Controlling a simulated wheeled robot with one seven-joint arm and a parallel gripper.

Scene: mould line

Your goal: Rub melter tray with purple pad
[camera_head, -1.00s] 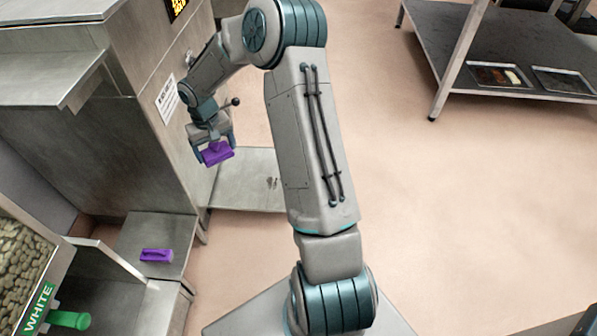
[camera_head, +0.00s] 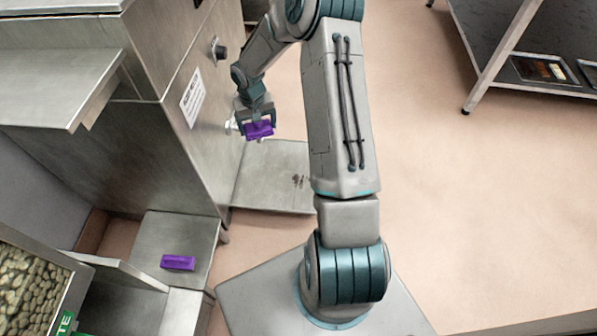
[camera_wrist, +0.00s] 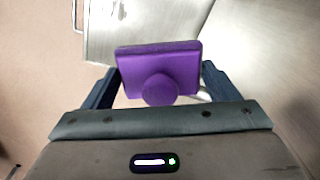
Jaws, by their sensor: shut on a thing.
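A purple pad (camera_head: 259,130) is held in my gripper (camera_head: 257,122), which is shut on it. In the wrist view the pad (camera_wrist: 158,70) and its round knob sit between the two dark fingers of my gripper (camera_wrist: 158,84). A flat grey metal tray (camera_head: 262,185) with dark smudges juts from the foot of the steel machine, and I take it as the melter tray. The pad is above the tray's far end, apparently not touching it. In the wrist view a metal tray (camera_wrist: 112,30) shows beyond the pad.
A second purple block (camera_head: 178,262) lies on a low steel shelf (camera_head: 152,232) at left. The steel machine (camera_head: 165,150) stands close left of my gripper. A bin of pale lumps (camera_head: 25,290) is at lower left. A steel rack (camera_head: 500,50) stands at upper right. The floor at right is clear.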

